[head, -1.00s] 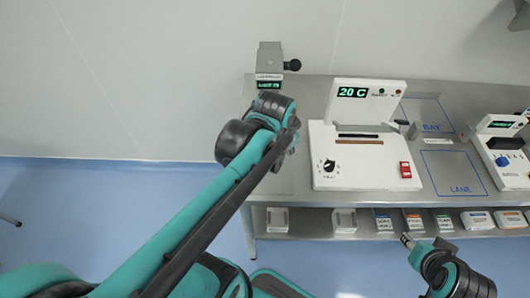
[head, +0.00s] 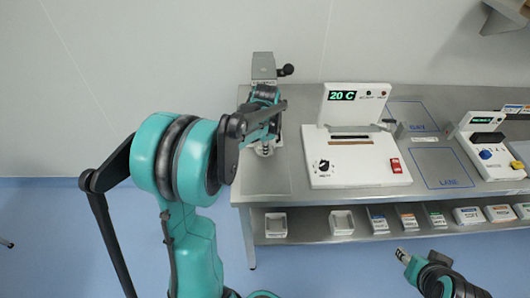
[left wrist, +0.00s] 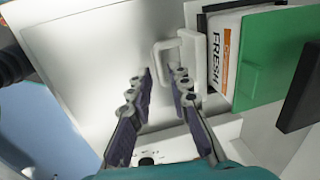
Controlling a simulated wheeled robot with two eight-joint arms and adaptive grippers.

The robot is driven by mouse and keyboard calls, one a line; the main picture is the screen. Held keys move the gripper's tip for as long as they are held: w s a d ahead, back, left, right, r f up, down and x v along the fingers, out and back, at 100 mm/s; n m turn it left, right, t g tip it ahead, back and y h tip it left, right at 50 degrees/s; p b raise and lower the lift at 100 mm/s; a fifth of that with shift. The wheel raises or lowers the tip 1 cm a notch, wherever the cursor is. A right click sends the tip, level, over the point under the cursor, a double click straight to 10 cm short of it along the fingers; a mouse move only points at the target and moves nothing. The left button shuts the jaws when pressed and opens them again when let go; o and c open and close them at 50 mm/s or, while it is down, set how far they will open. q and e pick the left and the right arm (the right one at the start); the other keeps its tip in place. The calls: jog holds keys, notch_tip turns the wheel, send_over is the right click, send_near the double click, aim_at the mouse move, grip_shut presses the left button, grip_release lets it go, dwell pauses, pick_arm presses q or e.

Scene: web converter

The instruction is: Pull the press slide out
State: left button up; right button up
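The press is probably the grey upright device (head: 263,66) with a black ball knob, at the back left of the bench. My left arm hides its lower front. My left gripper (head: 265,149) is in front of it. In the left wrist view the left gripper (left wrist: 161,82) is open. A pale loop-shaped handle (left wrist: 180,55) is at its fingertips, nearer the right finger; I cannot tell whether they touch. A white pouch marked FRESH (left wrist: 223,52) lies beside a green part (left wrist: 262,62), right of the handle. My right gripper (head: 402,255) is low right, its opening unclear.
A white sealer (head: 357,158) reading 20 C stands right of my left gripper on the steel bench (head: 300,196). Another white device (head: 486,150) stands far right. Small trays and boxes (head: 341,222) sit on the lower shelf.

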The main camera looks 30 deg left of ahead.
pick_arm(q)
jog(key=shift+w+f, duration=0.15)
jog(key=shift+f, duration=0.8)
grip_shut()
